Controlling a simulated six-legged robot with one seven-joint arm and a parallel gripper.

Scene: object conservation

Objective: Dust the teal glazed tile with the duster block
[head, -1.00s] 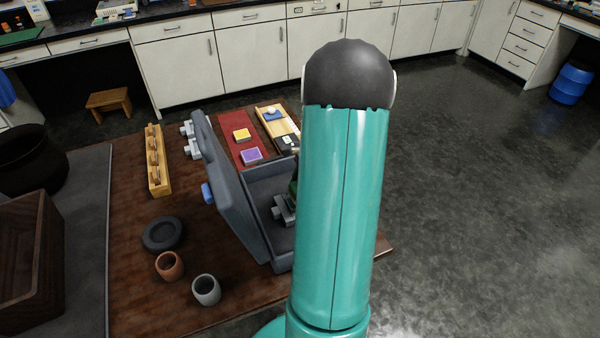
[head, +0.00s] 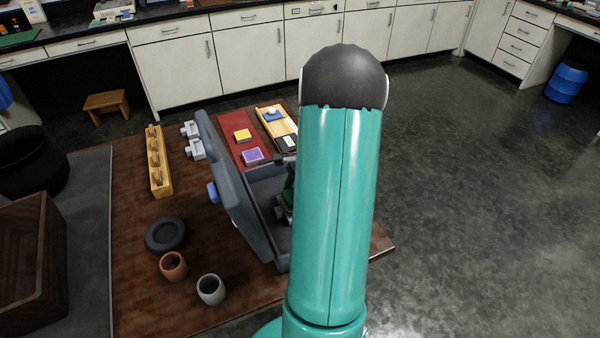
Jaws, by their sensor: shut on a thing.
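My teal arm stands upright across the middle of the head view and hides much of the work area behind it. My gripper's fingers cannot be made out; they are behind the arm. A small dark part shows at the arm's left edge, and I cannot tell if it belongs to my gripper. Below it a dark green thing (head: 289,190) peeks out over the open grey case (head: 232,185); I cannot tell what it is. I cannot make out the teal glazed tile or the duster block for certain.
On the brown table, a red mat (head: 229,127) bears a yellow block (head: 242,135) and a purple block (head: 253,156). A wooden rack (head: 157,175), dark ring-shaped dish (head: 165,234), terracotta cup (head: 173,266) and grey cup (head: 211,289) stand left. A wooden crate (head: 25,290) is far left.

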